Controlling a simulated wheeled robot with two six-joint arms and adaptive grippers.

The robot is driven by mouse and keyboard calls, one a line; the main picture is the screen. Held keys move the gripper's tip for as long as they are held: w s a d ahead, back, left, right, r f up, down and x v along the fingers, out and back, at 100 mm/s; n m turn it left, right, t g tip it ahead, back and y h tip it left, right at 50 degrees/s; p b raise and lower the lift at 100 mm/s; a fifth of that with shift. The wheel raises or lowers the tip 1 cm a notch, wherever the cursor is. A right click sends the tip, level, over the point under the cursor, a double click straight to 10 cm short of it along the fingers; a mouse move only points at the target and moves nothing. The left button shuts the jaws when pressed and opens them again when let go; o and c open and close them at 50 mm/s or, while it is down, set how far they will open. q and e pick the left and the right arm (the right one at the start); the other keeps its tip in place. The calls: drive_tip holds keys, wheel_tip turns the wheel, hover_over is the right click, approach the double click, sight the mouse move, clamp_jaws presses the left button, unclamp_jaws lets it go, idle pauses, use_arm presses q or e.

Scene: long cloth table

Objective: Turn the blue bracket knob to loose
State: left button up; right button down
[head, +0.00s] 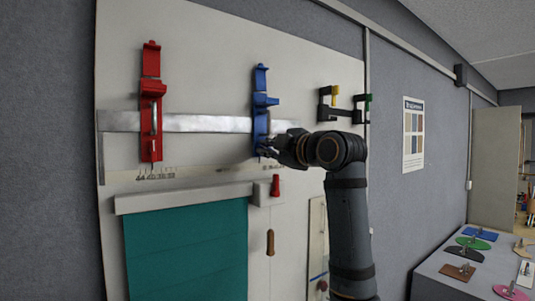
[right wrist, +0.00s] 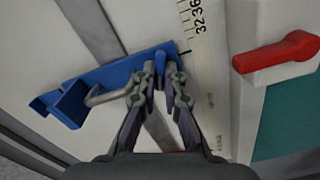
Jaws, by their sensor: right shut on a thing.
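The blue bracket (head: 261,102) is mounted upright on the white wall board, over a long metal bar (head: 205,123). Its blue body (right wrist: 120,75) lies slanted across the right wrist view, with a bent grey rod (right wrist: 108,96) along it. My right gripper (head: 266,150) is at the bracket's lower end. In the right wrist view its two fingertips (right wrist: 159,72) are closed on the small blue knob (right wrist: 160,60) there. The fingers partly hide the knob, so its turn angle cannot be told. My left gripper is not in view.
A red bracket (head: 151,105) holds the bar at the left. Black clamps (head: 335,103) hang to the right. A side table holds several coloured pieces.

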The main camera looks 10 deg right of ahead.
drive_tip(key=shift+f+n+b, duration=0.15)
drive_tip(key=shift+n+b, duration=0.45)
drive_tip(key=shift+n, duration=1.3)
drive_tip(key=c, duration=1.4)
unclamp_jaws()
drive_tip(key=shift+c, duration=0.2)
drive_tip(key=shift+s, duration=0.25)
drive_tip(key=v, duration=0.7)
drive_tip(key=shift+s, duration=0.2)
